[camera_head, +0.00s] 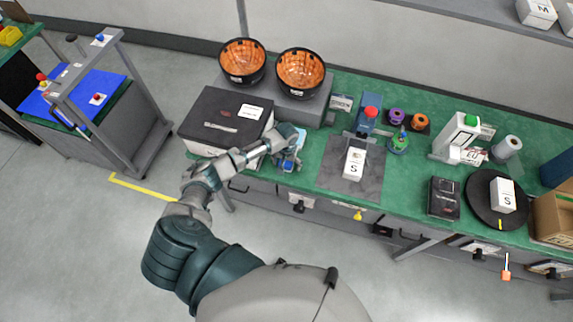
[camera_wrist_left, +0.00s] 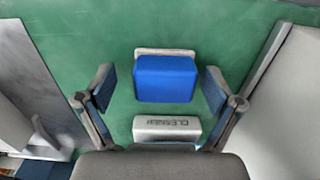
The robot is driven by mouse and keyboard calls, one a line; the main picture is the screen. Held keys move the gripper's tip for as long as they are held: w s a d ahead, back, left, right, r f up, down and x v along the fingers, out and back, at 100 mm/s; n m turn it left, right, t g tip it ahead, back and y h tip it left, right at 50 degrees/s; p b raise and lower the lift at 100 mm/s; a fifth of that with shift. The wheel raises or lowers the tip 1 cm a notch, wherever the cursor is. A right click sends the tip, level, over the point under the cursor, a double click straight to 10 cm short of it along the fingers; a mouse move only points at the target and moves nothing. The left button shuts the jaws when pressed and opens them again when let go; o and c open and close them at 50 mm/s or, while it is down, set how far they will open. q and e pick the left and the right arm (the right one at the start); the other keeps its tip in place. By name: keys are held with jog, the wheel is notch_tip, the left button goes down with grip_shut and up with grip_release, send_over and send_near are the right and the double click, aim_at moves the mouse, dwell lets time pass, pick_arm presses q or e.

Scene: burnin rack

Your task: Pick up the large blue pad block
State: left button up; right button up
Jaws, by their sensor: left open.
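The large blue pad block (camera_wrist_left: 165,79) lies on the green bench top, with a pale strip along its far edge in the left wrist view. My left gripper (camera_wrist_left: 160,88) is open, with one finger on each side of the block and a visible gap to both. In the head view my left gripper (camera_head: 289,150) is over the bench, right of the black box, and largely covers the block there. I cannot tell the height of the fingers above the bench. My right gripper is not in view.
A grey labelled bar (camera_wrist_left: 167,128) lies close to the block on the near side. A black box (camera_head: 226,116) stands left of the gripper. A grey mat (camera_head: 340,172) with a white box (camera_head: 354,163) is to the right. Two orange bowls (camera_head: 301,70) stand behind.

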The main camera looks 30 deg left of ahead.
pick_arm(q)
jog(key=shift+a, duration=0.1)
jog(key=c, duration=0.9)
jog(key=shift+a, duration=0.1)
jog(key=c, duration=0.3)
jog(key=shift+s+a+f, duration=0.1)
jog(key=shift+s+a, duration=0.05)
jog(key=shift+c, duration=0.6)
jog(key=shift+r, duration=0.45)
jog(key=r, duration=0.2)
jog(key=shift+s+r, duration=0.3)
jog(key=shift+r, duration=0.05)
jog(key=s+r, duration=0.1)
jog(key=s, duration=1.4)
jog(key=shift+a+r, duration=0.3)
jog(key=shift+a, duration=0.1)
